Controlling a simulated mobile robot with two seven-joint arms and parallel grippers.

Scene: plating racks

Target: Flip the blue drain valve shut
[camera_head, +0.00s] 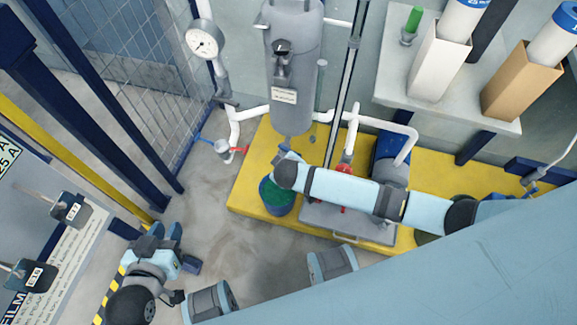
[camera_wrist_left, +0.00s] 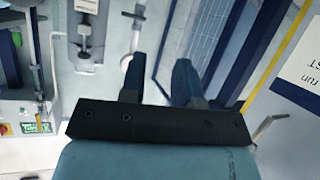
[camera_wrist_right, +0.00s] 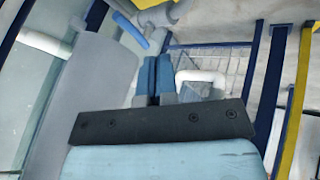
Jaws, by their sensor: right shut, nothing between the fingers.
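A small blue lever (camera_head: 205,141) sticks out left of a pale fitting below the white pipe by the mesh fence. In the right wrist view, a blue lever (camera_wrist_right: 130,31) lies just beyond the fingertips, beside a pale pipe end; I cannot tell if it is the same one. My right gripper (camera_wrist_right: 152,62) is shut and empty, with a small gap to that lever in the picture. In the head view its tip (camera_head: 287,156) is under the grey tank (camera_head: 290,70). My left gripper (camera_head: 166,231) is open and empty, low at the left; its parted fingers show in the left wrist view (camera_wrist_left: 158,80).
A red lever (camera_head: 240,150) sits right of the blue one. A green-topped container (camera_head: 277,196) stands on the yellow platform (camera_head: 245,195) below my right forearm. A pressure gauge (camera_head: 204,39) hangs by the mesh fence (camera_head: 125,75). Floor between my arms is clear.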

